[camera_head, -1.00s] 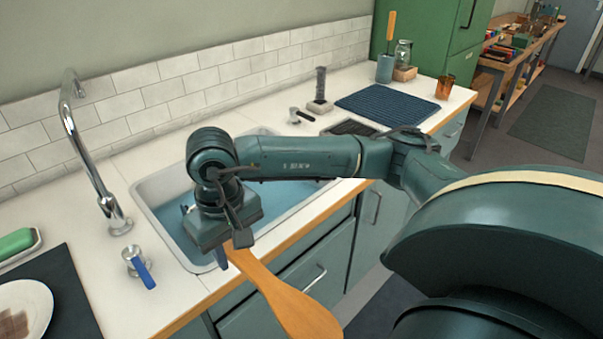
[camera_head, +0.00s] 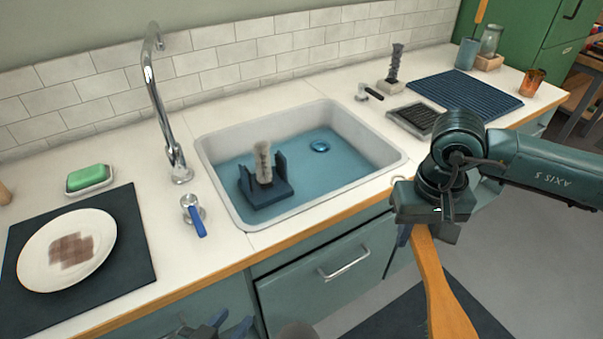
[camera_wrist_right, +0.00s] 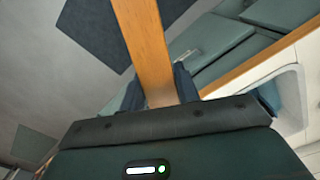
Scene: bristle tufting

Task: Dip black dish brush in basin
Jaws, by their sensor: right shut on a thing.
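The basin (camera_head: 225,200) is a white-rimmed sink with blue water. My right gripper (camera_head: 425,226) is right of the basin, past the counter's front edge, shut on an orange-brown wooden paddle-shaped piece (camera_head: 438,285). This piece hangs down and widens toward the bottom edge; its lower end is out of frame. It also shows between the fingers in the right wrist view (camera_wrist_right: 145,45). No black bristles show on it. A dark upright bristled brush (camera_head: 395,62) stands in a pale block behind the basin. My left gripper (camera_head: 225,328) is partly visible at the bottom edge; its jaw opening is unclear.
A dark blue holder (camera_head: 268,193) with an upright grey bristled piece (camera_head: 263,160) stands in the basin. The chrome faucet (camera_head: 160,110) and blue-handled tap (camera_head: 195,215) are left of it. A stained plate (camera_head: 40,240) lies on a dark mat. A ribbed blue mat (camera_head: 465,95) lies right.

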